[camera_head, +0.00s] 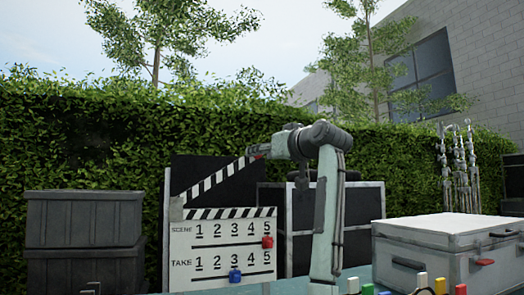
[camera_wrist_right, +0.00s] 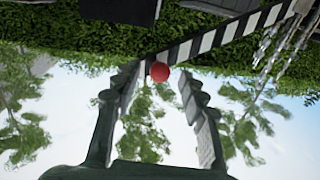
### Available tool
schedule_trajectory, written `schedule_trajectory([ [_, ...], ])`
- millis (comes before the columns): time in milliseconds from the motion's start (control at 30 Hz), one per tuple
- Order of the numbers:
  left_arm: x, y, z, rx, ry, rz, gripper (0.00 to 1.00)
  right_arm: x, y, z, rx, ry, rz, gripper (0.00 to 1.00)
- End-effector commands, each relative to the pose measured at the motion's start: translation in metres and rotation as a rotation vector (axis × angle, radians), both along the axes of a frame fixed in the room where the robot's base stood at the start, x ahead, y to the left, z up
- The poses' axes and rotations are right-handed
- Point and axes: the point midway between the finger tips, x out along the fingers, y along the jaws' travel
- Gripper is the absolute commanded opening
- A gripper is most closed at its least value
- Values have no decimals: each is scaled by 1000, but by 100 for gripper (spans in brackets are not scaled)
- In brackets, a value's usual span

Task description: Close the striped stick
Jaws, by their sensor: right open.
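The clapperboard (camera_head: 222,250) stands upright, a white board with SCENE and TAKE rows. Its black-and-white striped stick (camera_head: 218,178) is raised, hinged at the board's left and slanting up to the right. The stick also crosses the top of the right wrist view (camera_wrist_right: 228,36), with a red ball (camera_wrist_right: 160,71) at its end. My right gripper (camera_head: 262,151) is at the stick's raised right end. In the right wrist view its two open fingers (camera_wrist_right: 165,74) appear either side of the red ball; I cannot tell whether they touch it. My left gripper is out of view.
Dark stacked crates (camera_head: 85,222) stand left of the board. Black panels with pale frames (camera_head: 300,235) stand behind it. A pale case (camera_head: 440,232) is at the right, with coloured pieces (camera_head: 422,280) in front. A hedge (camera_head: 80,130) lies behind.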

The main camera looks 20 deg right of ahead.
Motion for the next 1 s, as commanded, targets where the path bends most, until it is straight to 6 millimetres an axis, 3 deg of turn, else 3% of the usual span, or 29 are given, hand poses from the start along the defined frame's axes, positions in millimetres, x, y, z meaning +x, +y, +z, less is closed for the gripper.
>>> schedule_trajectory([
  [367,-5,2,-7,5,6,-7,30,7,2,0,-1,0,0,42],
  [700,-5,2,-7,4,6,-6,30,7,2,0,-1,0,0,1],
  [1000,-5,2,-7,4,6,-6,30,7,2,-1,0,1,0,0],
])
